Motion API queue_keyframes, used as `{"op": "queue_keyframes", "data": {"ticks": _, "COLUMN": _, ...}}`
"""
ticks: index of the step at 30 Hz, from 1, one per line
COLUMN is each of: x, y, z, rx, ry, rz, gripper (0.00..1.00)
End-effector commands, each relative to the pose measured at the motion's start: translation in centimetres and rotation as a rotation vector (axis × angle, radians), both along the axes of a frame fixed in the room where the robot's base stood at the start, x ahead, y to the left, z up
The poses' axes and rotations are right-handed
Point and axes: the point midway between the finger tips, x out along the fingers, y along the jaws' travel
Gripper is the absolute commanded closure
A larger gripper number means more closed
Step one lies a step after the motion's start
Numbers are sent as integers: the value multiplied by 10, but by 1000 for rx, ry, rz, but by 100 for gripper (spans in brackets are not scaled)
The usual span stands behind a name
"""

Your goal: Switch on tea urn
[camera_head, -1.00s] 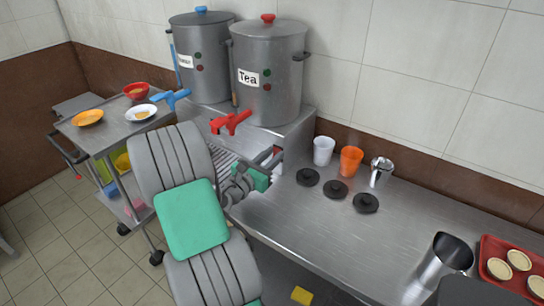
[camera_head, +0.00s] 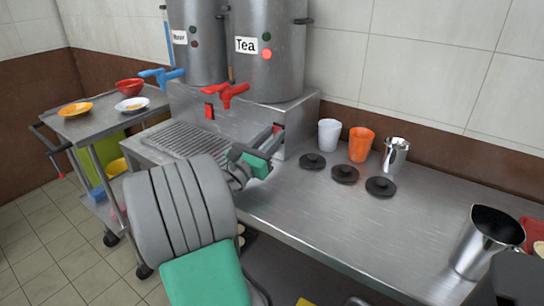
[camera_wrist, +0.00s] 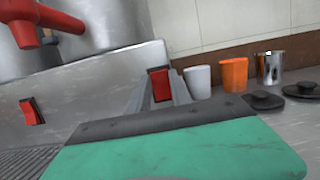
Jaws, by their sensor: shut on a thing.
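The tea urn (camera_head: 268,75) is a steel pot with a "Tea" label and a red tap (camera_head: 228,93). It stands on a steel stand (camera_head: 240,100). Its lower red light (camera_head: 267,54) glows; the one above is dark green. A red rocker switch (camera_wrist: 160,83) shows between the grey fingers of my gripper (camera_wrist: 160,100) in the wrist view. My gripper also shows in the head view (camera_head: 276,137), at the stand's front right. It is shut on this switch, though the contact is partly hidden. Another red switch (camera_wrist: 33,110) sits further left on the stand's front.
A second urn (camera_head: 197,45) with a blue tap stands left. A drip grate (camera_head: 190,140) lies before the stand. White (camera_head: 328,135), orange (camera_head: 361,145) and steel cups (camera_head: 395,154) and black discs stand right. A trolley (camera_head: 90,125) is left. The counter front is mostly clear.

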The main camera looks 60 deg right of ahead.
Motion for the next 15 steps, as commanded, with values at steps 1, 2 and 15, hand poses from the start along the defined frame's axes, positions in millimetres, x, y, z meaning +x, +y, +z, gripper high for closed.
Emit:
{"op": "queue_keyframes", "data": {"ticks": 1, "x": 1, "y": 0, "z": -5, "rx": -15, "ry": -5, "rz": 5, "gripper": 100}}
{"op": "queue_keyframes", "data": {"ticks": 2, "x": 1, "y": 1, "z": -4, "rx": -19, "ry": -4, "rz": 5, "gripper": 100}}
{"op": "queue_keyframes", "data": {"ticks": 15, "x": 0, "y": 1, "z": 2, "rx": -27, "ry": 2, "rz": 2, "gripper": 71}}
